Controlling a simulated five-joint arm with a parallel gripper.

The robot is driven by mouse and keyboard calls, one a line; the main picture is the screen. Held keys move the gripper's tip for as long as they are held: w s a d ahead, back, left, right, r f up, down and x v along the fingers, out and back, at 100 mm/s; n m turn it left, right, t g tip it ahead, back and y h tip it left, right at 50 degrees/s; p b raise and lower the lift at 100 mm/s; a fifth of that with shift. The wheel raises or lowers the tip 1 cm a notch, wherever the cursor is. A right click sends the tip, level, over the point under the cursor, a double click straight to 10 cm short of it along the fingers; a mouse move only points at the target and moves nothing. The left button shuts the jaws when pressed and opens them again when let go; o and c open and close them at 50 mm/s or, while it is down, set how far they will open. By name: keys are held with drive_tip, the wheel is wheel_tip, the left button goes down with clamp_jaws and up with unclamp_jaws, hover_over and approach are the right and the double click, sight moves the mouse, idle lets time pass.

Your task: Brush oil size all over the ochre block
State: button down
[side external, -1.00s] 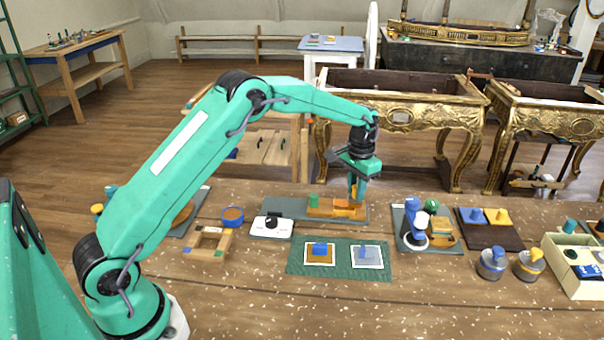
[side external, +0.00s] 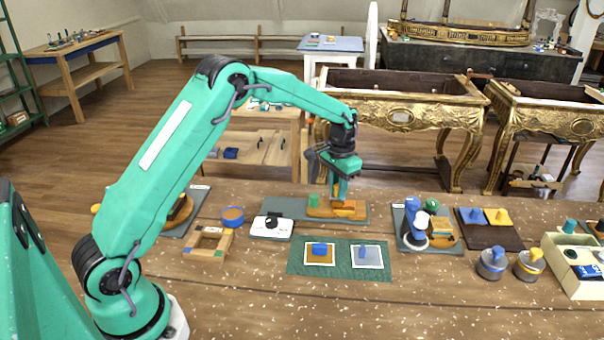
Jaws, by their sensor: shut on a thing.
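The block that looks ochre (side external: 347,211) lies on a flat tan board on a grey-green mat (side external: 287,207), near the back edge of the bench. A green knob (side external: 314,201) stands at its left. My gripper (side external: 338,197) points down right over the block, shut on a small tool that its fingers mostly hide. The tool's lower end is at or just above the block; I cannot tell whether it touches. No brush or oil size can be made out clearly.
A green mat (side external: 341,274) in front carries two white-bordered squares with blue pieces. A white device (side external: 272,227) and wooden frame (side external: 207,243) stand at left. A blue-and-white tool (side external: 414,226) and two lidded pots (side external: 491,263) stand at right. The bench front is clear.

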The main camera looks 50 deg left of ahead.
drive_tip(key=shift+s+a, duration=0.55)
drive_tip(key=shift+s, duration=0.05)
drive_tip(key=shift+w+d, duration=2.5)
drive_tip(key=shift+d, duration=0.1)
drive_tip(key=shift+s+d, duration=0.15)
drive_tip(key=shift+s, duration=0.25)
drive_tip(key=shift+s+a, duration=2.35)
drive_tip(key=shift+a, duration=0.05)
drive_tip(key=shift+w+d, duration=2.45)
drive_tip(key=shift+d, duration=0.05)
drive_tip(key=shift+s+a, duration=2.55)
wheel_tip(320, 180, up, 8)
drive_tip(key=shift+f, duration=0.15)
